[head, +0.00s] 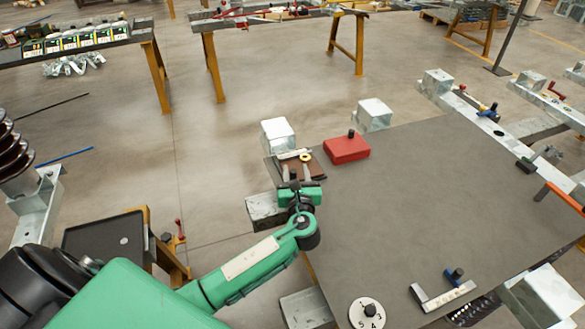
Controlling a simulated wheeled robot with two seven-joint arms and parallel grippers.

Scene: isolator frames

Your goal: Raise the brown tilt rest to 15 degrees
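The brown tilt rest (318,164) lies at the far left corner of the grey table, just left of a red block. A pale bar and a small yellow ring (305,158) show at its far side. Its angle is too small to read from here. My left gripper (295,176) is at the near side of the rest, with its green body over the table's left edge. It hides part of the rest. The fingertips are small and overlap the rest, so I cannot tell their opening or any contact. My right gripper is not in view.
A red block (346,149) with a black knob stands close right of the rest. The grey table (430,200) is clear in its middle. A white numbered dial (367,313) and an L-shaped metal piece (442,297) with a blue knob lie at the near edge.

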